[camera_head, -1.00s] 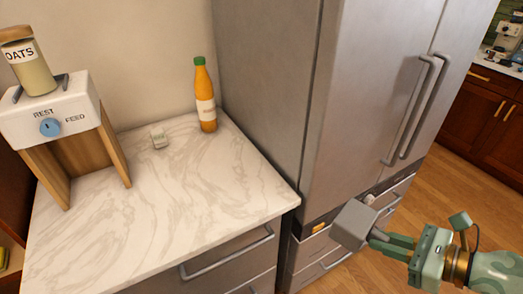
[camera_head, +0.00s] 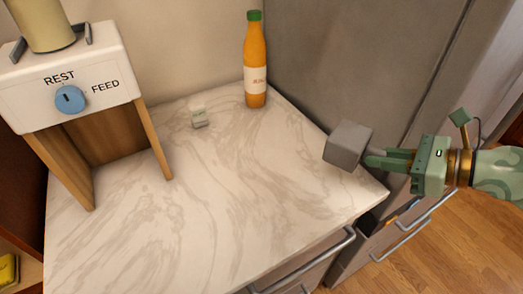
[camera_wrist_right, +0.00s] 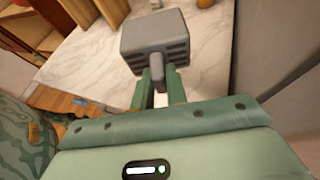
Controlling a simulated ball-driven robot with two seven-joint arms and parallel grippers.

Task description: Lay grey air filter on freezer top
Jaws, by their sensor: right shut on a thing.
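The grey air filter (camera_head: 347,146) is a small box-shaped block with a stub on one side. My right gripper (camera_head: 378,158) is shut on that stub and holds the filter in the air over the right edge of the marble counter. In the right wrist view the filter (camera_wrist_right: 156,40) shows slatted sides and sits between the green fingers (camera_wrist_right: 158,80). The counter (camera_head: 215,210) has a white marbled top with drawers below. The tall grey fridge-freezer (camera_head: 350,60) stands right of the counter; its top is out of view. My left gripper is not in view.
An orange bottle with a green cap (camera_head: 255,60) stands at the back of the counter. A dispenser marked REST and FEED (camera_head: 75,90) stands at the left. The counter's middle and front are clear.

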